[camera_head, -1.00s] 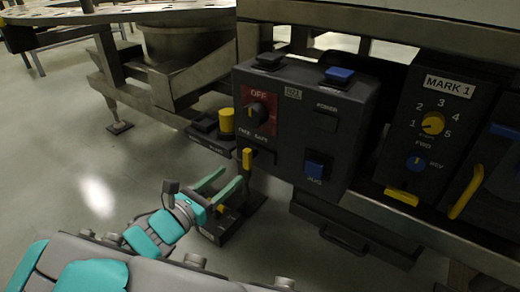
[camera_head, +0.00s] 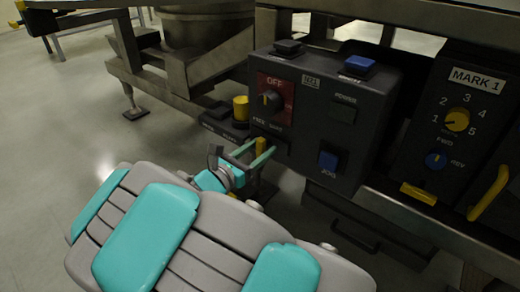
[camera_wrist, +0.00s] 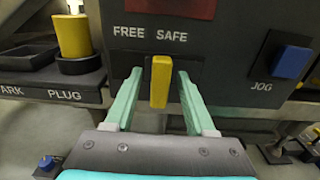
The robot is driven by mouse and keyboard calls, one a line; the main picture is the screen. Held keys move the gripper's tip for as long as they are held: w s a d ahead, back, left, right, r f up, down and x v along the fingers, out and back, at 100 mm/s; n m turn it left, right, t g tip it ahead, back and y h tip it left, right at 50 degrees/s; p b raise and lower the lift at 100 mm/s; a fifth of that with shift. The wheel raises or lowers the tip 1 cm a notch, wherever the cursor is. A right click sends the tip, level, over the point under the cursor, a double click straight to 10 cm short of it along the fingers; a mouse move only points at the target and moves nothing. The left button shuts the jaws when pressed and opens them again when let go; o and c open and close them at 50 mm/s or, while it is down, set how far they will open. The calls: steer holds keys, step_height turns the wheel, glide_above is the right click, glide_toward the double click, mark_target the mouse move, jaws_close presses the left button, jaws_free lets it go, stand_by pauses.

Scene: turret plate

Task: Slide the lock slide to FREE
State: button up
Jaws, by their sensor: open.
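The lock slide is a yellow upright tab (camera_wrist: 160,82) in a dark slot on the box front, below the words FREE and SAFE. My gripper (camera_wrist: 159,76) is open, with one teal finger on each side of the tab. Gaps show between the tab and both fingers. In the head view, my gripper (camera_head: 257,149) reaches up to the box's lower left.
A yellow plug (camera_wrist: 72,36) stands in a dark holder left of the slot. A blue JOG button (camera_wrist: 291,62) is on the right. The control box (camera_head: 372,118) also carries a red OFF dial plate (camera_head: 284,88).

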jaws_close()
stand_by(0.3)
stand_by(1.1)
